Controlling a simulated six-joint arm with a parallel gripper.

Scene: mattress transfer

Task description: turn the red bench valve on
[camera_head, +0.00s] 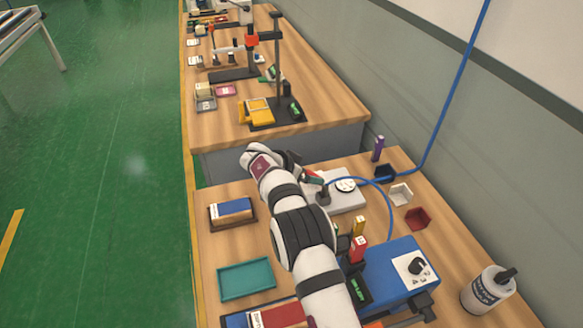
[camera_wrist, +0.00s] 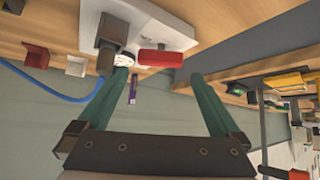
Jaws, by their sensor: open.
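The red valve handle (camera_wrist: 160,58) shows in the wrist view as a short bar at the edge of a pale plate. It appears between and beyond the tips of my gripper (camera_wrist: 160,73). My gripper is open, its two green fingers wide apart with nothing between them; I cannot tell whether either touches the handle. A dark fitting (camera_wrist: 110,38) and a white round dial (camera_wrist: 124,59) are on the same plate, left of the handle. In the head view the pale plate (camera_head: 347,205) lies just right of my wrist, which partly hides the valve.
A blue hose (camera_head: 389,215) crosses the bench near the plate. Small black, white and red bins (camera_head: 418,217) stand to the right. A blue box (camera_head: 395,268) with a black knob stands in front. A teal tray (camera_head: 246,279) lies left. A second bench (camera_head: 330,100) is behind.

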